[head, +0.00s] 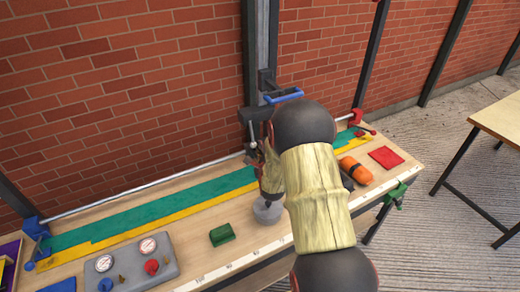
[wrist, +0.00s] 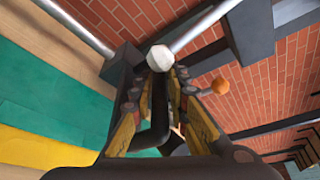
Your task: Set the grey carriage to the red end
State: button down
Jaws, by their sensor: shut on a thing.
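The grey carriage (head: 251,119) sits on a thin metal rail (head: 150,185) along the back of the bench, partly hidden by my arm. The red end (head: 355,116) of the rail is to its right; the blue end (head: 36,228) is at the far left. My gripper (head: 265,160) is at the carriage, its fingertips mostly hidden by my arm.
A dark upright post (head: 260,60) with a blue handle (head: 284,96) rises behind the carriage. The bench holds a grey gauge box (head: 125,268), a green block (head: 222,234), a grey round object (head: 267,211), an orange roll (head: 355,170) and a red cloth (head: 386,157).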

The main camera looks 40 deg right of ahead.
jog(key=shift+a+f, duration=0.15)
dwell(0.4)
jog(key=s+d+b, duration=0.1)
jog(key=s+d, duration=0.1)
jog(key=d, duration=0.7)
jog(key=shift+d, duration=0.3)
jog(key=shift+s+r, duration=0.1)
jog(key=shift+r, duration=0.1)
jog(key=c, duration=2.1)
grip_release()
jog(key=shift+f, duration=0.1)
jog(key=o, duration=0.3)
jog(key=v, duration=1.2)
